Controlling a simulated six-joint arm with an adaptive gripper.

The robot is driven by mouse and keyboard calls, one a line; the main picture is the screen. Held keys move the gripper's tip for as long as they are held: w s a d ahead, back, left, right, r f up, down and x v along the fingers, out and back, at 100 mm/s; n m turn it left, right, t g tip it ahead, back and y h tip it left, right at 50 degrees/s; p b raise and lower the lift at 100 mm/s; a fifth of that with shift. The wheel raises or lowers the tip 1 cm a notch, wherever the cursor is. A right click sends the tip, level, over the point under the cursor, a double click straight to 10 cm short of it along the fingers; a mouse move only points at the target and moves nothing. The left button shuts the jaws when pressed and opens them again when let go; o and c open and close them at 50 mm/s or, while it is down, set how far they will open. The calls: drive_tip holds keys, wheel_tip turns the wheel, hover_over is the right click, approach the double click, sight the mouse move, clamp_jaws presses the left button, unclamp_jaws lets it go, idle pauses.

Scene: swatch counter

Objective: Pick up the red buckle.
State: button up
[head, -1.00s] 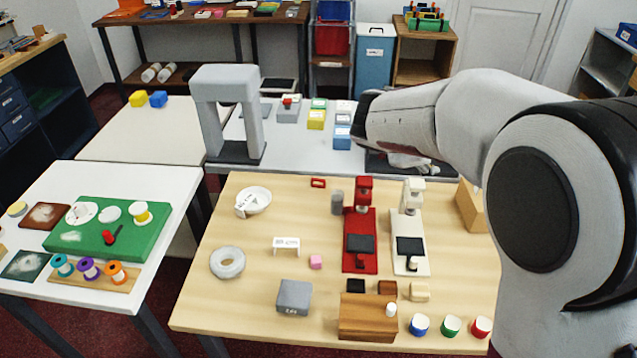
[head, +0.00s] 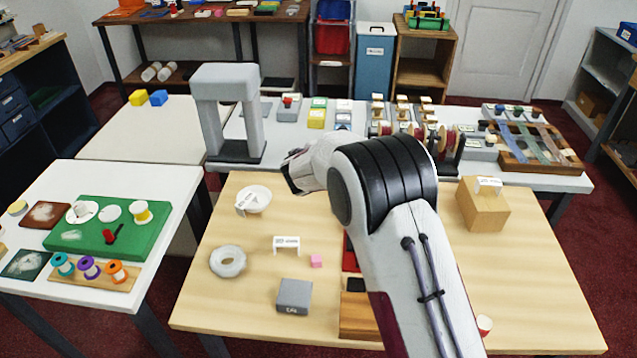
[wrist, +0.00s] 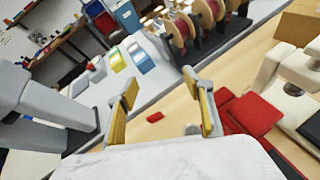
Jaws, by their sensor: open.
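The red buckle (wrist: 155,116) is a small flat red piece lying on the wooden table. In the wrist view it shows between and beyond my fingers, apart from them. My gripper (wrist: 165,103) is open, with yellow-padded fingers spread wide and nothing between the pads. In the head view my arm covers the buckle's spot, and my fingertips cannot be made out.
The red press (wrist: 252,112) and a small grey cylinder (wrist: 192,129) stand right of the buckle. The grey arch (head: 225,85) stands at the back left. A white bowl (head: 256,198) sits left of my wrist. Bare tabletop (head: 215,300) lies front left.

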drive_tip(key=w+a+f+n+y, duration=0.1)
drive_tip(key=w+a+f+n, duration=0.1)
drive_tip(key=a+f+n, duration=0.2)
drive_tip(key=a+f, duration=0.3)
drive_tip(key=shift+a+t+y, duration=0.15)
drive_tip(key=shift+t+y, duration=0.15)
drive_tip(key=shift+t, duration=0.1)
drive_tip(key=shift+f, duration=0.1)
drive_tip(key=shift+f, duration=1.6)
drive_tip(key=shift+f, duration=1.8)
drive_tip(key=shift+x, duration=1.45)
